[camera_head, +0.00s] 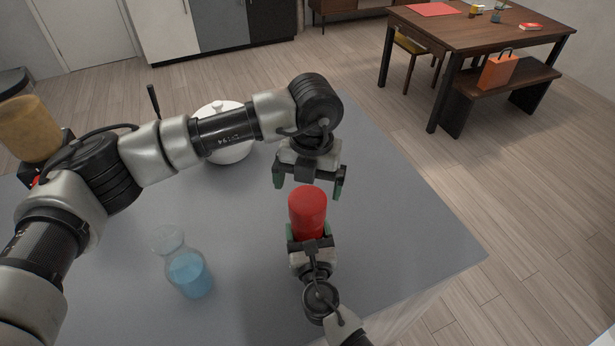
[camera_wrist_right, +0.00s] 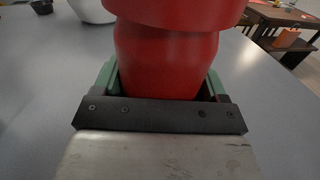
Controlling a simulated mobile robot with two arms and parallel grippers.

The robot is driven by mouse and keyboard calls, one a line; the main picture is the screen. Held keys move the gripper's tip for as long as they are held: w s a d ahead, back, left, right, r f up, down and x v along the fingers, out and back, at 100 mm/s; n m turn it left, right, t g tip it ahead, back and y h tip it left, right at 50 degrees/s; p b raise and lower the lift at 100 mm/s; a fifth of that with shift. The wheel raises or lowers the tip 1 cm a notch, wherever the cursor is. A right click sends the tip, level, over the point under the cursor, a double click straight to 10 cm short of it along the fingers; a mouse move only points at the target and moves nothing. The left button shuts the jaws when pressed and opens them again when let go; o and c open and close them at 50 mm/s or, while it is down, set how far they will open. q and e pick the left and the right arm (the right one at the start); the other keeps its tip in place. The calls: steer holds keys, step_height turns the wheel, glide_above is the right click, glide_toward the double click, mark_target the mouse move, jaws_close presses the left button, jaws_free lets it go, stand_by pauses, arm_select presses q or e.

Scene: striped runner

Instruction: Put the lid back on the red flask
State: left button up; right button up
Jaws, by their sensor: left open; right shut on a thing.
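The red flask (camera_head: 307,207) is upright near the right part of the grey counter, and it also fills the top of the right wrist view (camera_wrist_right: 168,62). A wider red part, which looks like its lid (camera_wrist_right: 180,12), sits on top above a narrower neck. No separate lid shows on the counter. My right gripper (camera_head: 311,233) is shut around the flask's lower body, with a green finger on each side. My left gripper (camera_head: 309,189) is open and empty, just above and behind the flask top, its fingers spread wider than the flask.
A glass carafe of blue liquid (camera_head: 190,274) stands left of the flask. A white lidded pot (camera_head: 228,152) is behind my left arm. A container with a yellow-brown upper part (camera_head: 28,127) is at far left. The grey counter (camera_head: 400,225) is clear to the right.

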mark_target(307, 199)
arm_select(q)
steer(key=n, duration=0.6)
steer(key=shift+r, duration=0.15)
steer(key=n, duration=0.5)
steer(key=shift+a+r+n, duration=0.1)
steer(key=shift+r+n, duration=0.05)
steer(key=shift+n, duration=0.15)
steer(key=shift+f, duration=4)
